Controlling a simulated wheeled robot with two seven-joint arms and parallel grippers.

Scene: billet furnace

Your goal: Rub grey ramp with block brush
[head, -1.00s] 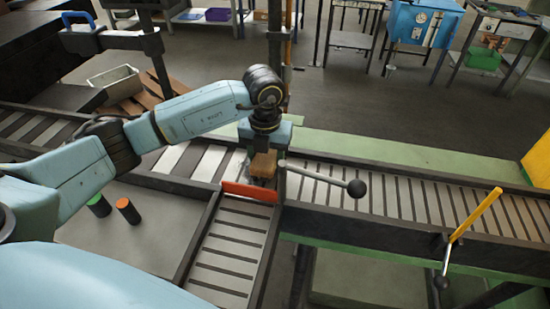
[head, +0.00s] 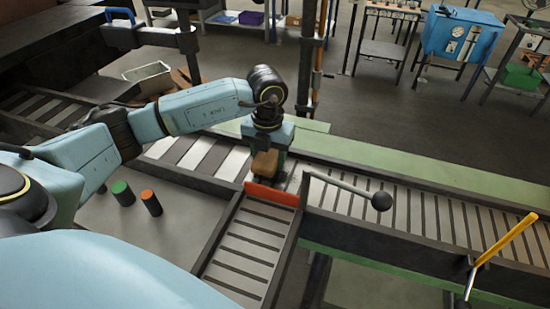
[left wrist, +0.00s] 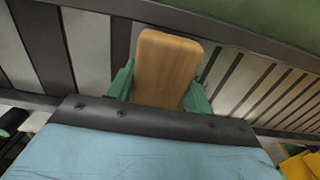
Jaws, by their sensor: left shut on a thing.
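My left gripper (head: 266,150) is shut on the block brush (head: 265,163), a brown wooden block. In the left wrist view the brush's wooden back (left wrist: 167,68) stands between green fingers. In the head view the brush is low over the roller line, just behind the red bar (head: 272,195). A small grey surface (head: 293,180), which may be part of the grey ramp, shows to the right of the brush. The brush's underside is hidden, so I cannot tell whether it touches the ramp. My right gripper is not in view.
A lever with a black ball (head: 382,201) sticks out right of the brush. A yellow handle (head: 503,243) stands further right. A short roller branch (head: 240,255) comes toward me. Green-topped (head: 122,193) and orange-topped (head: 151,203) cylinders stand on a grey surface at left.

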